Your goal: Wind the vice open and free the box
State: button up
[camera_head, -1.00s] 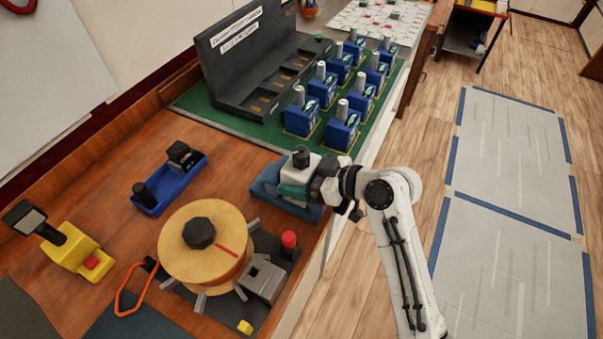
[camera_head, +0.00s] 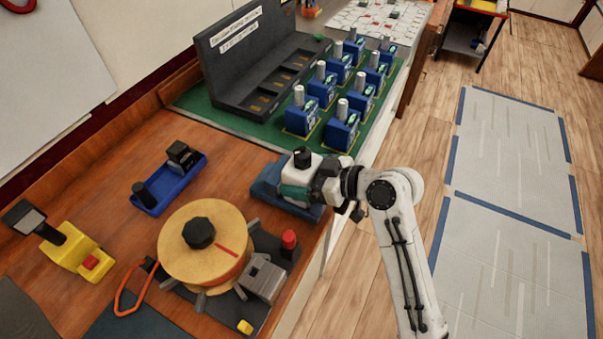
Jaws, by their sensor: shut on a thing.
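The blue vice (camera_head: 266,186) stands at the bench's front edge, near the picture's middle. The box (camera_head: 301,168), white and teal with a black knob on top, sits upright at the vice. The vice jaws around it are partly hidden. My gripper (camera_head: 322,183) reaches in level from the right, close against the front of the vice and box. It appears shut on the vice's handle. The handle and fingertips are mostly hidden by my wrist, so the grip itself is hard to make out.
A wooden reel (camera_head: 205,250) with a black knob stands on a dark base to the front left, beside a red button (camera_head: 289,240). Blue breakers (camera_head: 341,130) stand in rows on a green mat behind. A blue tray (camera_head: 170,183) and yellow tool (camera_head: 72,250) lie left.

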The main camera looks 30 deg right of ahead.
jog(key=o, duration=1.2)
jog(key=shift+c, duration=0.2)
jog(key=b+v, duration=0.1)
jog(key=v, duration=1)
jog(key=shift+f+b, duration=0.1)
jog(key=shift+b, duration=0.3)
